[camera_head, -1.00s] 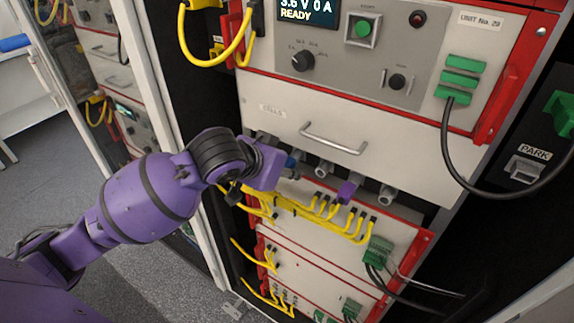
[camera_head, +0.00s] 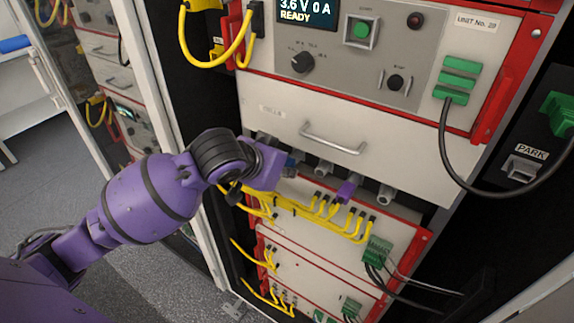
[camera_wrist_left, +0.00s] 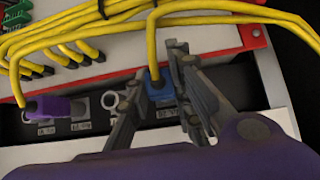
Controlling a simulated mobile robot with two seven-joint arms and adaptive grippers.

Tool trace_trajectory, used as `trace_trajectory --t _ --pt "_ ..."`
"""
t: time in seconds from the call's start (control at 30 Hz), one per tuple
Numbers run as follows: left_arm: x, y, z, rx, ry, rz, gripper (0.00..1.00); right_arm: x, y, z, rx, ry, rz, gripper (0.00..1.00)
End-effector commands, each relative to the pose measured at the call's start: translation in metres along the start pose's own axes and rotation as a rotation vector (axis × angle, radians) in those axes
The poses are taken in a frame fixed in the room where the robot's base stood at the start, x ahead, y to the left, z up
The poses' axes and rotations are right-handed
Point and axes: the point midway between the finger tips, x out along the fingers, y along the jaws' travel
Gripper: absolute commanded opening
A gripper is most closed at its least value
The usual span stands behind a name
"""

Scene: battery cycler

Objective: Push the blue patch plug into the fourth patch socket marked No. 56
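The blue patch plug (camera_wrist_left: 161,91) sits at the row of patch sockets, with its yellow cable leading away at the top of the left wrist view. My left gripper (camera_wrist_left: 162,72) has a finger close on each side of the plug and appears shut on it. How deep the plug is in its socket is hidden, and the label by it is partly covered and too small to read surely. In the head view my left gripper (camera_head: 284,172) is beneath the drawer, with a bit of blue beside it. My right gripper is not in view.
A purple plug (camera_wrist_left: 58,107) and an open round socket (camera_wrist_left: 110,101) are beside the blue plug; the purple plug also shows in the head view (camera_head: 347,188). Yellow cables (camera_head: 310,209) run close below the hand. A drawer handle (camera_head: 333,137) juts out above.

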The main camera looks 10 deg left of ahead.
Motion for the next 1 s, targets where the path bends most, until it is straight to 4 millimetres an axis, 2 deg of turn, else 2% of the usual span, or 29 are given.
trace_trajectory --t 0.27,1.0 --pt "-0.002 0.0 0.001 0.0 0.001 0.0 0.05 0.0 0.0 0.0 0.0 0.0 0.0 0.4" --pt "-0.023 -0.001 0.021 0.0 0.0 -0.001 0.05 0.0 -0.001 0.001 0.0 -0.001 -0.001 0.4"
